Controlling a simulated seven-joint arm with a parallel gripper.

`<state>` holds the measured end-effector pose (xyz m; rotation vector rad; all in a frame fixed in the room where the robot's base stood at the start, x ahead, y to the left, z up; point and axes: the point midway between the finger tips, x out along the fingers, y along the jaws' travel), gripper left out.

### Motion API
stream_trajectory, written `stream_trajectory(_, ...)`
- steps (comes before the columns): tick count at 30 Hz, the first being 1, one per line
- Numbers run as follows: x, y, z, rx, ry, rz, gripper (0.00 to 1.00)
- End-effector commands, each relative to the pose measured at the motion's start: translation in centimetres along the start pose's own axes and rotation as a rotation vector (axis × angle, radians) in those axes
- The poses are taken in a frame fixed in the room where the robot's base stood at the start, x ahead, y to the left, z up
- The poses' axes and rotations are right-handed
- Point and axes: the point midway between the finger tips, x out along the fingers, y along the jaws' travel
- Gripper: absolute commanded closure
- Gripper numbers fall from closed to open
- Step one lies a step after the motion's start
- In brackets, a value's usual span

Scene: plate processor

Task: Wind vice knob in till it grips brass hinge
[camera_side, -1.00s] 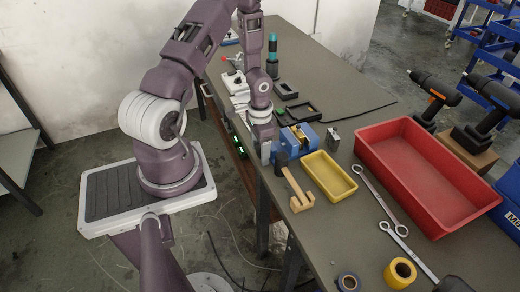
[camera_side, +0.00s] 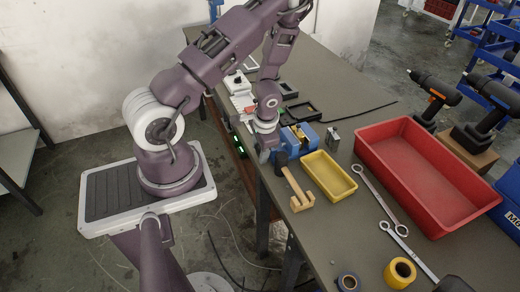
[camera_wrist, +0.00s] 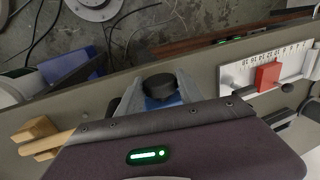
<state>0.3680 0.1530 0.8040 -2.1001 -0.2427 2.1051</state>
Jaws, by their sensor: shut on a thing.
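The blue vice (camera_side: 301,137) stands at the table's near-left edge in the side view. Its blue body (camera_wrist: 160,103) shows only in part in the wrist view. The vice's black round knob (camera_wrist: 159,86) faces outward over the table edge. My gripper (camera_wrist: 160,90) has one grey finger on each side of the knob and is shut on it. In the side view my gripper (camera_side: 265,153) is at the vice's left end, and the knob is hidden there.
A wooden-handled tool (camera_side: 292,183) lies just in front of the vice, beside a yellow tray (camera_side: 345,190). A small grey metal block (camera_side: 333,139) stands right of the vice. A white scale device with a red slider (camera_wrist: 268,76) is close on the other side.

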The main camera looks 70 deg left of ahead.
Motion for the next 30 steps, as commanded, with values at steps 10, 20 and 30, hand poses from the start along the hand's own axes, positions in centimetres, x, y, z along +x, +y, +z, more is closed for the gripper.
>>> stream_trajectory(10, -0.1, 0.1, 0.2, 0.004, -0.001, -0.040, 0.97)
stream_trajectory(20, -0.1, 0.1, 0.1, 0.003, 0.001, -0.040, 0.39)
stream_trajectory(30, -3.3, 0.2, -0.1, 0.002, 0.007, -0.040, 0.39)
